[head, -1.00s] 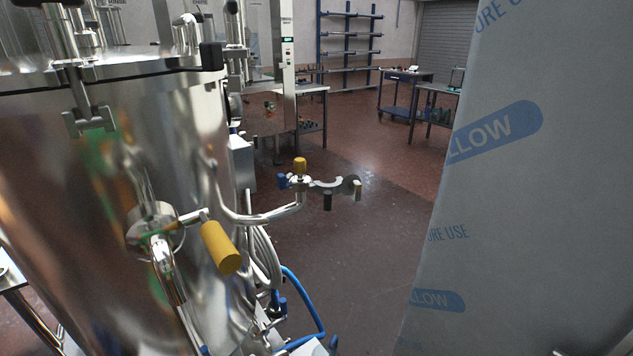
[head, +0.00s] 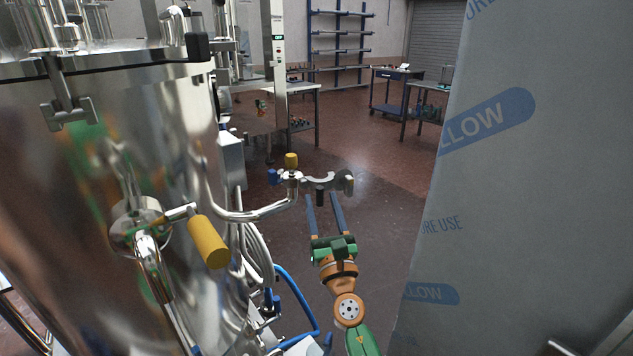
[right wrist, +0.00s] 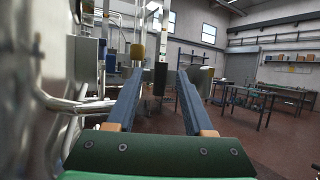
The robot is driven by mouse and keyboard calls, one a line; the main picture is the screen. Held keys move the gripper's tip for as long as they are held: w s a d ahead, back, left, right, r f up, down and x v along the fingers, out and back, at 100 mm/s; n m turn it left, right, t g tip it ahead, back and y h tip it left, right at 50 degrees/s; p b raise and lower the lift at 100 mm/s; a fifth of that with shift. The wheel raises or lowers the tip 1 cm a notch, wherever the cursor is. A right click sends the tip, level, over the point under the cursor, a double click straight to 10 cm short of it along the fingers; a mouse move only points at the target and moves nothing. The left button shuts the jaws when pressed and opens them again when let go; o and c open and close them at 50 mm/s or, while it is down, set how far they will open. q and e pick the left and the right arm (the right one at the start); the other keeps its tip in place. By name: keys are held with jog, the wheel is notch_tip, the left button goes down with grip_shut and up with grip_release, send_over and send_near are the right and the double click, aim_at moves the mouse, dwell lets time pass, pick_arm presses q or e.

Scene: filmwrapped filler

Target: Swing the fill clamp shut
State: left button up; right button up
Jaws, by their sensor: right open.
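The fill clamp (head: 325,180) is a grey curved metal arm at the end of a bent steel pipe. It reaches out to the right of a fitting with a yellow knob (head: 291,161) and a blue knob (head: 272,176). A short black handle hangs under it; in the right wrist view this black handle (right wrist: 161,77) shows between the fingertips. My right gripper (head: 321,196) is open, coming up from below with its two blue-grey fingers just under the clamp. I cannot tell whether they touch it. My left gripper is out of view.
A shiny steel tank (head: 60,190) fills the left, with a yellow-handled valve (head: 208,242) on its side. A tall film-wrapped panel (head: 520,230) blocks the right. A blue hose (head: 300,295) loops low beside the tank. Open floor lies behind the clamp.

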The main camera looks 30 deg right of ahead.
aim_at(330, 185)
jog(key=x, duration=0.6)
jog(key=shift+w+d, duration=0.15)
jog(key=shift+w, duration=0.05)
jog(key=shift+s+r, duration=0.1)
jog(key=shift+r, duration=0.05)
jog(key=shift+c, duration=1.1)
grip_shut()
